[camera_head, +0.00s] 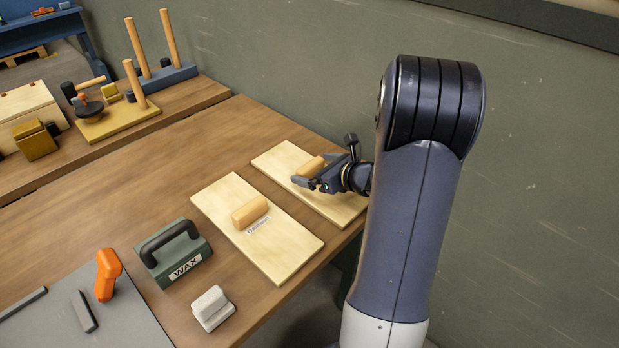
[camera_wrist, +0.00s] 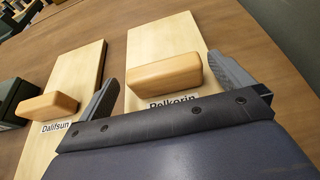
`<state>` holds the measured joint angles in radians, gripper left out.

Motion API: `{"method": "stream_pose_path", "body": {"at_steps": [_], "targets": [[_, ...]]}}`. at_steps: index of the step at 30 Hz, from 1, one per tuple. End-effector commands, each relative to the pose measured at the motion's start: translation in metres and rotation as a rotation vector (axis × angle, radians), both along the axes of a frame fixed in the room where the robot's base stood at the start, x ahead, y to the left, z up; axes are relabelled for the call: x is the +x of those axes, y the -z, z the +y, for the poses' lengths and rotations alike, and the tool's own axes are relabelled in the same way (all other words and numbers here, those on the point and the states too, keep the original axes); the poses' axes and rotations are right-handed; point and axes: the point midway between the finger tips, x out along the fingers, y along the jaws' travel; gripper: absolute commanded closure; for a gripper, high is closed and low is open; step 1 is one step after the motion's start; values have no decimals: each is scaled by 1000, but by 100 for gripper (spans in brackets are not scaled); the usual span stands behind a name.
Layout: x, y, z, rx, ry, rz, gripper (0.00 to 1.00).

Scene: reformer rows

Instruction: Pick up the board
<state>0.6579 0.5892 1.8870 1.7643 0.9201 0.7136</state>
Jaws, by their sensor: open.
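Two pale wooden boards lie side by side on the workbench, each with a rounded wooden block on top and a white name label. The left board (camera_head: 222,202) has its block (camera_head: 250,212) uncovered; the wrist view reads its label as "Dalifsun" (camera_wrist: 56,127). The right board (camera_head: 283,158) has its block (camera_head: 311,166) partly hidden by my gripper (camera_head: 328,163). In the wrist view the right board (camera_wrist: 150,42) has a partly covered label that looks like "Polkorin" (camera_wrist: 172,102). My gripper is open, its fingers on either side of the right block (camera_wrist: 165,72), with no clear contact.
A green WAX block with a black handle (camera_head: 172,252), a grey-white block (camera_head: 212,307) and an orange tool (camera_head: 107,273) stand left of the boards. A peg stand (camera_head: 115,118) is at the back left. The wall (camera_head: 270,60) runs close behind the right board.

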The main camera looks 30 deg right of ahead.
Motion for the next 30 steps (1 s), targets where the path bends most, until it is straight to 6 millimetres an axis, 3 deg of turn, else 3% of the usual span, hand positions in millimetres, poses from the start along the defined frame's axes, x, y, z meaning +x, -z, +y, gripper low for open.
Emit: {"method": "stream_pose_path", "body": {"at_steps": [8,17,30], "targets": [[35,14,10,2,-1,2,0],[39,16,11,1,0,1,0],[39,16,11,1,1,2,35]]}}
